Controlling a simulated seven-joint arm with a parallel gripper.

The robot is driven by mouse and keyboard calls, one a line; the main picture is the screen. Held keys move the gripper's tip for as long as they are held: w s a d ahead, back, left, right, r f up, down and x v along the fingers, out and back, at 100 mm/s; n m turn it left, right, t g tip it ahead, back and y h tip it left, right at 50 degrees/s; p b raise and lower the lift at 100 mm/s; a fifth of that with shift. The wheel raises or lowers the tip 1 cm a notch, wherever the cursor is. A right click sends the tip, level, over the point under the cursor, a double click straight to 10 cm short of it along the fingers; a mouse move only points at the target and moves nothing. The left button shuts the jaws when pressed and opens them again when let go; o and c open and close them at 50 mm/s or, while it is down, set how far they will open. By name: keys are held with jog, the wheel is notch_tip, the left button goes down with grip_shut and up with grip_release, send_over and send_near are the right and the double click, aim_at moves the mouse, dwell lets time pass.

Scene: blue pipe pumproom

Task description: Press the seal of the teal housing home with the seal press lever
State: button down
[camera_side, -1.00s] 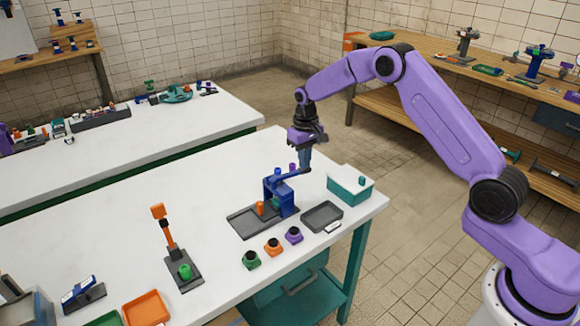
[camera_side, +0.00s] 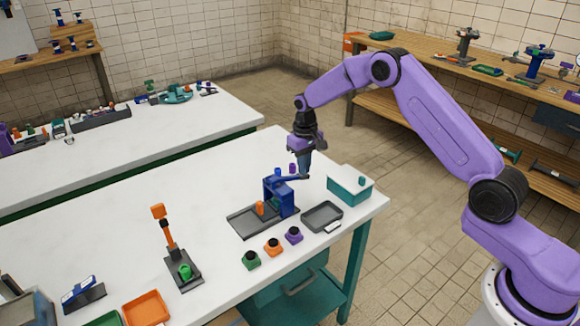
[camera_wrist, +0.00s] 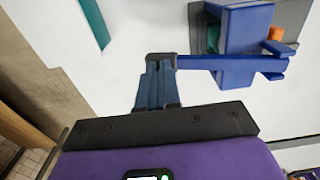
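The blue seal press (camera_side: 280,197) stands on a dark base plate (camera_side: 248,221), and its lever (camera_side: 291,178) reaches right to my gripper. My gripper (camera_side: 305,174) points down at the lever's outer end, fingers together. In the wrist view the fingertips (camera_wrist: 160,60) meet the end of the blue lever (camera_wrist: 210,62); whether they clasp it or only press on it I cannot tell. A teal part (camera_wrist: 212,38), probably the housing, shows beside the press body (camera_wrist: 248,30). It is mostly hidden, and the seal's seating cannot be seen.
An orange part (camera_side: 260,208) is at the press. A teal box (camera_side: 349,189) and dark tray (camera_side: 322,216) stand to its right. Green (camera_side: 251,261), orange (camera_side: 273,247) and purple (camera_side: 293,235) pieces sit in front. An orange lever device (camera_side: 168,235) stands left.

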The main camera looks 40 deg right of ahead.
jog(key=shift+s+d+f, duration=0.1)
jog(key=shift+d+f, duration=0.05)
jog(key=shift+f, duration=0.1)
jog(key=shift+r, duration=2)
notch_tip(320, 180, up, 8)
jog(key=shift+r, duration=0.1)
